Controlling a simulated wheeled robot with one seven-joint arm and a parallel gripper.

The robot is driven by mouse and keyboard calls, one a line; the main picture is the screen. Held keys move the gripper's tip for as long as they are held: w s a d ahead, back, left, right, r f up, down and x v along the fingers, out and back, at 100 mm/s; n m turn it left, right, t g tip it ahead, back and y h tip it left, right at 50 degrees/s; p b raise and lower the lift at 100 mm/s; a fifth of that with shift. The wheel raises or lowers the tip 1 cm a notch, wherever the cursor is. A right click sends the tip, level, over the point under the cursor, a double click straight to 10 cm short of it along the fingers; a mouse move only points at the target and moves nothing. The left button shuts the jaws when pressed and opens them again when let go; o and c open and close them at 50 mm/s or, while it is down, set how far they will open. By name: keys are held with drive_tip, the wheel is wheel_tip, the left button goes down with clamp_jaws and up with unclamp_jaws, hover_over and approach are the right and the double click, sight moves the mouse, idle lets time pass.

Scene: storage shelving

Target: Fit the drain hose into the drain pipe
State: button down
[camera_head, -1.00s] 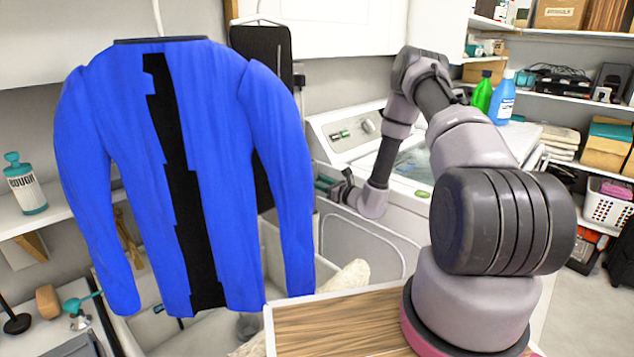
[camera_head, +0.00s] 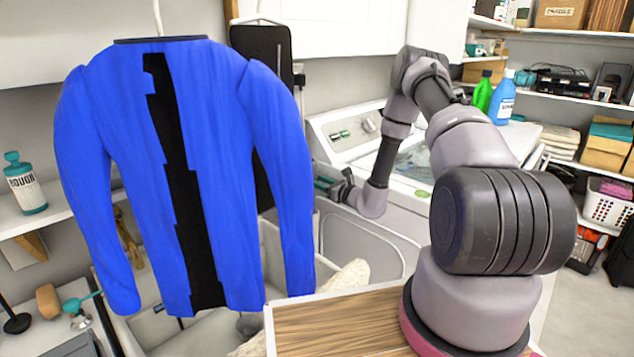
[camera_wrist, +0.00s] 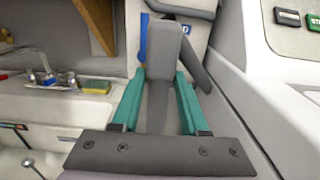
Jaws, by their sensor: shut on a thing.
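My gripper (camera_head: 325,185) reaches between the hanging blue shirt and the washing machine (camera_head: 345,130). Its tip is partly hidden by the shirt's edge. In the wrist view, the teal fingers of my gripper (camera_wrist: 162,78) are shut on a grey piece that looks like the drain hose (camera_wrist: 168,50). The held piece stands up between the fingers, and a darker grey length slants down to its right. I cannot make out the drain pipe in either view, nor tell whether the hose touches it.
The blue shirt (camera_head: 230,130) hangs close on the left and hides much of the space behind. A sink faucet (camera_wrist: 45,75) and a sponge (camera_wrist: 97,86) are at left in the wrist view. A wooden-topped surface (camera_head: 340,325) is in front. Shelves stand at right.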

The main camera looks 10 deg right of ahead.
sight(317, 214)
drive_tip(key=shift+f, duration=6.25)
drive_tip(key=shift+c, duration=1.7)
unclamp_jaws()
drive_tip(key=v, duration=1)
drive_tip(key=shift+s+d, duration=0.25)
drive_tip(key=shift+s, duration=0.1)
